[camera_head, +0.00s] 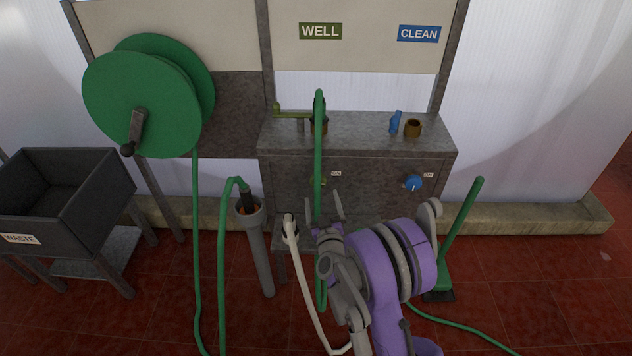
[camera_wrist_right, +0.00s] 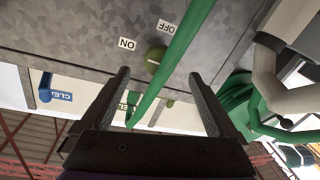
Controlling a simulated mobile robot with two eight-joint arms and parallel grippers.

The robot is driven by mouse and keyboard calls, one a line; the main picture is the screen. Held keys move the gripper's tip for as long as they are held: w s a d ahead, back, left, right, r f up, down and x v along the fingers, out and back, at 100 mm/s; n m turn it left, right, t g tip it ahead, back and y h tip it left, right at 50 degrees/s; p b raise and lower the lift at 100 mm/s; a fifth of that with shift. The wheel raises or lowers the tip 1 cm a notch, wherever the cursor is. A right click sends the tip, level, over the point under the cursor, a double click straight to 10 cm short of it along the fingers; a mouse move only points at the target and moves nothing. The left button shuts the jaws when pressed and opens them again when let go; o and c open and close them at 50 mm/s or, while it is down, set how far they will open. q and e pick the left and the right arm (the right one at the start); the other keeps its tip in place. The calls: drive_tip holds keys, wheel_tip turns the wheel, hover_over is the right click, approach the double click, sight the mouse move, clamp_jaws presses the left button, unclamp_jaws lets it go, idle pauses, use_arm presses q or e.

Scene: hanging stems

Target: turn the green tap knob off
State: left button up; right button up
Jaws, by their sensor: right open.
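The green tap knob (camera_wrist_right: 155,58) is on the grey metal panel in the right wrist view, between an ON label (camera_wrist_right: 127,44) and an OFF label (camera_wrist_right: 168,27). A pale mark shows on its face, on the ON side. A green hose (camera_wrist_right: 176,62) runs across the view in front of the panel and partly covers the knob. In the head view the knob (camera_head: 318,182) is mostly hidden behind the hose. My right gripper (camera_head: 323,207) is open and faces the panel, apart from the knob. Its fingers (camera_wrist_right: 158,76) stand either side of the hose in the wrist view. My left gripper is not in view.
A blue knob (camera_head: 413,183) is on the same panel to the right. Above are WELL (camera_head: 320,31) and CLEAN (camera_head: 419,34) signs. A green hose reel (camera_head: 145,105) and a waste sink (camera_head: 65,195) stand left. A white hose (camera_head: 303,275) hangs beside my right arm.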

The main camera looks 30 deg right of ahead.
sight(319, 184)
drive_tip(key=x, duration=0.8)
drive_tip(key=shift+w+d+p, duration=0.1)
drive_tip(key=shift+w+p, duration=0.1)
drive_tip(key=shift+p, duration=0.1)
drive_tip(key=c, duration=1.4)
drive_tip(key=shift+o, duration=0.2)
